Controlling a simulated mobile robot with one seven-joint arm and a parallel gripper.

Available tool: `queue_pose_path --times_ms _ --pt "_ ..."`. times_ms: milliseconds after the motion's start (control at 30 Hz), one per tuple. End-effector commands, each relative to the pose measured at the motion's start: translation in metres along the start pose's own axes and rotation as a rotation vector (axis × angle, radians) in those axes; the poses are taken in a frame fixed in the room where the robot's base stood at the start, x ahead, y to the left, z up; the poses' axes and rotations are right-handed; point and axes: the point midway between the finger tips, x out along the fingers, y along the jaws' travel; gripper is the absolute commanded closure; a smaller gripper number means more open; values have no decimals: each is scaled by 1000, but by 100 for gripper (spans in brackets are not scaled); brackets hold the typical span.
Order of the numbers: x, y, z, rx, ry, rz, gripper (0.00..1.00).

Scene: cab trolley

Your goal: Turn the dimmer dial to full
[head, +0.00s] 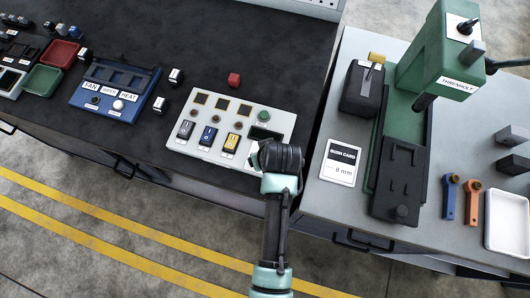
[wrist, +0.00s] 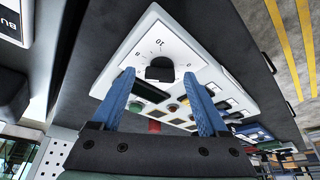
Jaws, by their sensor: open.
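The dimmer dial (wrist: 160,69) is a round black knob on a white plate with a printed scale in the wrist view. A "10" and a "0" can be read on the scale; I cannot tell where the knob points. The plate is at one end of the white control panel (wrist: 210,75), which also shows in the head view (head: 203,152). My gripper (wrist: 158,75) is open, with one blue finger on each side of the dial in the picture. I cannot tell whether they touch it. In the head view my arm hides the dial and the fingers.
The panel also carries several rocker switches (head: 209,135), round buttons and dark square windows. A blue switch box (head: 115,85) stands to the left. A green press (head: 440,60) stands on the grey bench at right.

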Motion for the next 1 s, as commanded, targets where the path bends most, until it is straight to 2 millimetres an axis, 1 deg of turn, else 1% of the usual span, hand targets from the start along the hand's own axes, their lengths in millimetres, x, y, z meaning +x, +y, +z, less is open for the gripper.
queue_pose_path --times_ms 67,100,267,300,367,500,533,767,1000 --pt "0 0 0 0 0 0 22" --pt "0 0 0 0 0 0 26" --pt "0 0 0 0 0 0 55" --pt "0 0 0 0 0 0 62" --pt "0 0 0 1 0 0 73" --pt "0 0 0 1 0 0 98" --pt "0 0 0 1 0 0 100" --pt "-1 0 0 12 -1 4 100" --pt "-2 -2 0 98 -2 39 100"
